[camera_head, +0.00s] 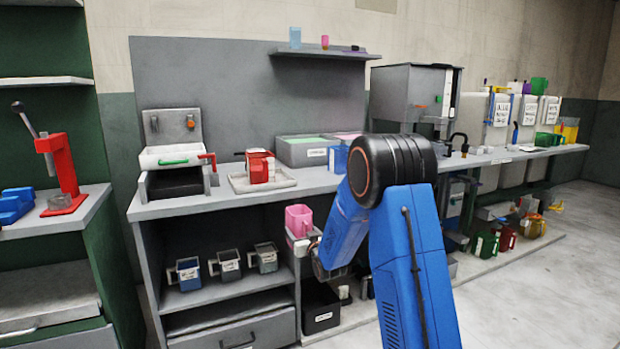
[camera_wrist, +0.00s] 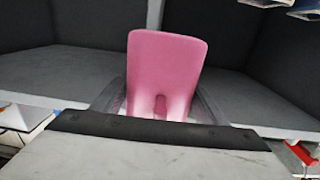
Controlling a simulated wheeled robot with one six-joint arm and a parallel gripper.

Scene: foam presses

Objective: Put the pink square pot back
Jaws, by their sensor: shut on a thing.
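The pink square pot (camera_head: 298,218) is upright in front of the right end of the open lower shelf, just below counter height. My gripper (camera_head: 302,243) is shut on it, with my blue arm reaching in from the right. In the wrist view the pink pot (camera_wrist: 167,65) stands up between the two grey fingers of my gripper (camera_wrist: 160,105). Its lower part is hidden there by the gripper body. Its handle is hard to make out.
Several grey pots (camera_head: 228,265) with labels stand in a row on the lower shelf (camera_head: 212,291). The counter (camera_head: 180,208) above carries a tray (camera_head: 262,184) with a red pot (camera_head: 262,168). A black bin (camera_head: 320,308) stands on the low platform to the right.

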